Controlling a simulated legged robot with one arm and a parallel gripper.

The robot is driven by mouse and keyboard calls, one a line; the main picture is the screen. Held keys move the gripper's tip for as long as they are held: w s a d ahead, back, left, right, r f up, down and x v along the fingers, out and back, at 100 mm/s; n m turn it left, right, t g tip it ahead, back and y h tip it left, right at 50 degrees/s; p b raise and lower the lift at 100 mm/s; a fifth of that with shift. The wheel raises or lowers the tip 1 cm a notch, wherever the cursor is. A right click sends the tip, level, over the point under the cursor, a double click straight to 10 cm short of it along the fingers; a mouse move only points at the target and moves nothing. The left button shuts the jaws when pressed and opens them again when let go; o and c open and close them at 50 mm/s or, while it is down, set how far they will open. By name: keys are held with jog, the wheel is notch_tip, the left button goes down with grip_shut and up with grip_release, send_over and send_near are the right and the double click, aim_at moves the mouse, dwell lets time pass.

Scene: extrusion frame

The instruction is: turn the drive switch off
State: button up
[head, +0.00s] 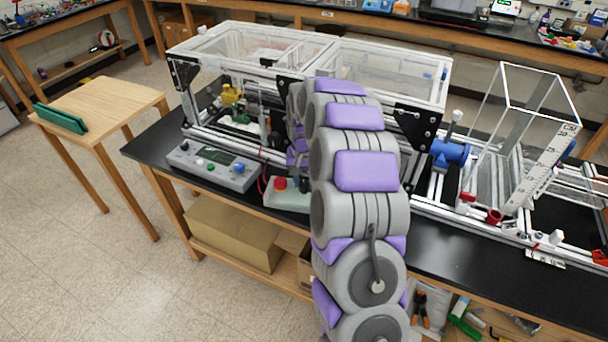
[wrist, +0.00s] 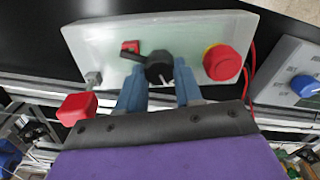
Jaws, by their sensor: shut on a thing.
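The drive switch is a black rotary knob (wrist: 159,67) with a pointer arm, on the face of a pale green-white control box (wrist: 200,38) in the wrist view. Its pointer reaches to the left, toward a small red part (wrist: 130,46). My gripper (wrist: 160,78) has its two blue fingers on either side of the knob and is shut on it. A red mushroom button (wrist: 222,62) on a yellow ring sits right of the knob. In the head view the box (head: 285,201) stands on the black bench, and my arm hides the knob and fingers.
A grey control panel (head: 213,165) with a blue knob stands left of the box. The clear-walled extrusion frame (head: 350,50) rises behind. Red wires run between box and panel. In the wrist view a red block (wrist: 77,107) lies near the left finger.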

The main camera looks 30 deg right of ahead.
aim_at(304, 182)
jog(key=shift+n+p, duration=1.6)
jog(key=shift+n, duration=0.6)
jog(key=o, duration=1)
jog(key=shift+o, duration=0.2)
jog(key=shift+r, duration=0.15)
notch_tip(304, 182, up, 17)
jog(key=p, duration=0.2)
